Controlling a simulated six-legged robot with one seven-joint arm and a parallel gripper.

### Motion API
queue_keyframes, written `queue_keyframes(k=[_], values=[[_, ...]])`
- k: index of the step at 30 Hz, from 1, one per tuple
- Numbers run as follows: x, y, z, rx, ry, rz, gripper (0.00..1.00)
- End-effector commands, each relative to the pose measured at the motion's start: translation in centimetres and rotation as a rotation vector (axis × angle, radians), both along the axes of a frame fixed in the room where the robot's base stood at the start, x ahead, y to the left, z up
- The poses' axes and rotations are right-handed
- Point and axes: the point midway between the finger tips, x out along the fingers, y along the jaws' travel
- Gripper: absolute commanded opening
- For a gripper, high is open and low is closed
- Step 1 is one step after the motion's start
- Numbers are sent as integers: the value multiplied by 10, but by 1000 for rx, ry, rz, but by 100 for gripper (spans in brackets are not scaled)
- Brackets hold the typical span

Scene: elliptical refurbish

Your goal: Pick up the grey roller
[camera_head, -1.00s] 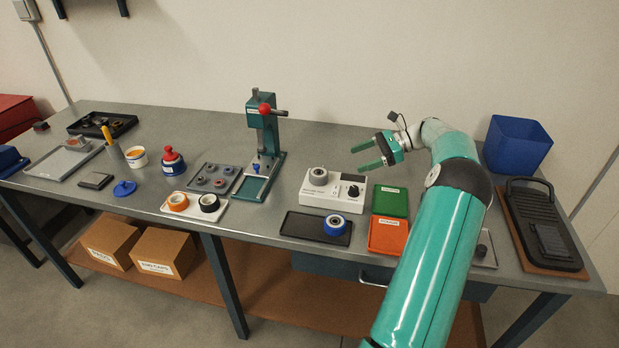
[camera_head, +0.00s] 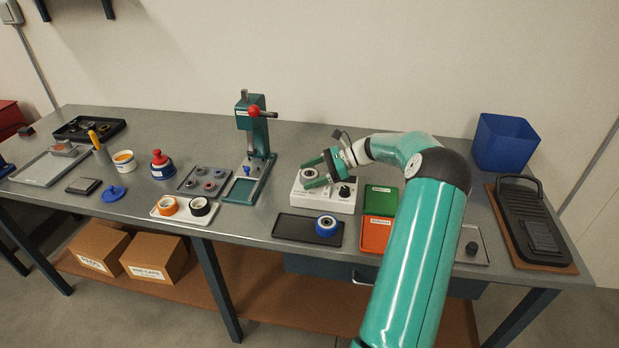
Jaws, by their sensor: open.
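The grey roller (camera_head: 309,173) sits on top of the white tester box (camera_head: 325,202), at its left side. My gripper (camera_head: 314,173) is open, with its two green fingers pointing left over the box. The fingers appear on either side of the roller, one behind it and one in front. The front finger partly covers the roller's lower side. I cannot tell whether the fingers touch it.
A black tray (camera_head: 290,228) with a blue-rimmed roller (camera_head: 326,226) lies in front of the box. Green (camera_head: 380,200) and orange (camera_head: 375,235) trays lie to its right. A teal press (camera_head: 254,150) stands to the left. A blue bin (camera_head: 503,143) stands at the back right.

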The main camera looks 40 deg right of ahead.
Motion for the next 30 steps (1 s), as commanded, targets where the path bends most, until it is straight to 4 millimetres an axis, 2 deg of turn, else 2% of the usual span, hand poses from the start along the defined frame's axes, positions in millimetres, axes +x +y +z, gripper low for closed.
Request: queue_keyframes(k=[6, 12, 14, 23, 30], values=[[0, 0, 0, 0, 0, -1, 75], [0, 0, 0, 0, 0, -1, 36], [0, 0, 0, 0, 0, -1, 27], [0, 0, 2, 0, 0, -1, 27], [0, 0, 22, -2, -1, -1, 27]])
